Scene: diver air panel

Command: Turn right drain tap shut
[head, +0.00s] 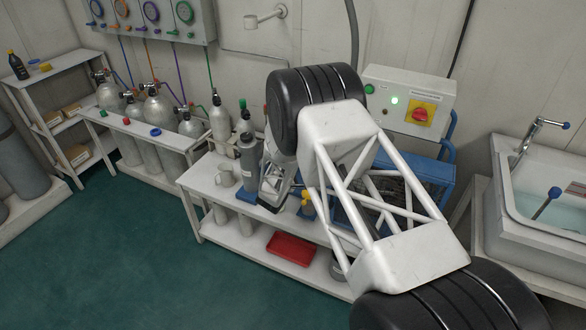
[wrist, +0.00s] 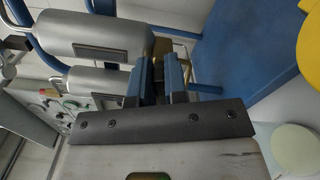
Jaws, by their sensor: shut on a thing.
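The right drain tap is mostly hidden by my fingers. A small brass-coloured piece of it (wrist: 160,52) shows between them in the wrist view, at the end of the upper silver cylinder (wrist: 85,36). My gripper (wrist: 160,72) has its two blue-faced fingers shut on this tap. A second silver cylinder (wrist: 95,78) with a label lies below the first in that view. In the head view my gripper (head: 270,200) is low at the bench, beside a grey cylinder (head: 247,158). The tap is hidden there, and its handle angle cannot be told.
A blue frame (head: 430,171) stands behind my arm. A control box with a red knob (head: 420,115) is on the wall. A red tray (head: 291,247) lies on the lower shelf. A sink (head: 535,210) is at right.

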